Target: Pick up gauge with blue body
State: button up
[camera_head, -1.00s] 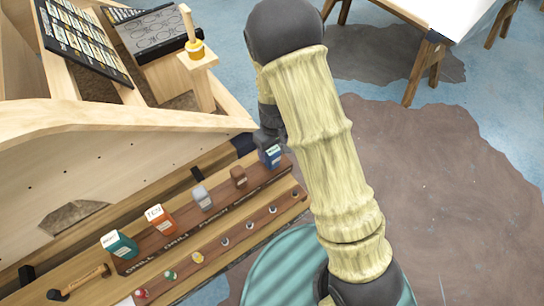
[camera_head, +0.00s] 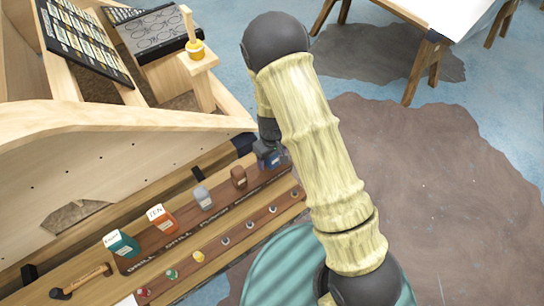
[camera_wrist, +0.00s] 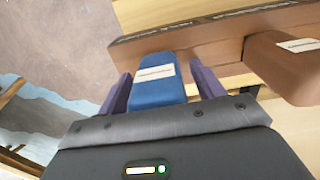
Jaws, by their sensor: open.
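The gauge with the blue body (camera_wrist: 150,92) has a white label and sits at the edge of a brown wooden rack (camera_wrist: 225,35) in the wrist view. My gripper (camera_wrist: 160,70) is open, with one purple finger on each side of the blue body. Whether the fingers touch it, I cannot tell. In the head view my gripper (camera_head: 268,150) is over the far right end of the rack and largely covers the blue gauge (camera_head: 274,161).
A brown block (camera_head: 239,177) stands just left of the blue gauge, then grey (camera_head: 203,197), orange (camera_head: 161,218) and teal (camera_head: 121,244) ones along the rack. A row of small coloured pieces lies in front. A hammer (camera_head: 80,281) lies at the lower left.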

jog(key=c, duration=1.3)
jog(key=shift+o, duration=0.2)
notch_tip(320, 180, up, 10)
jog(key=shift+r+b, duration=0.1)
jog(key=shift+b, duration=0.25)
notch_tip(320, 180, up, 6)
jog(key=p, duration=0.5)
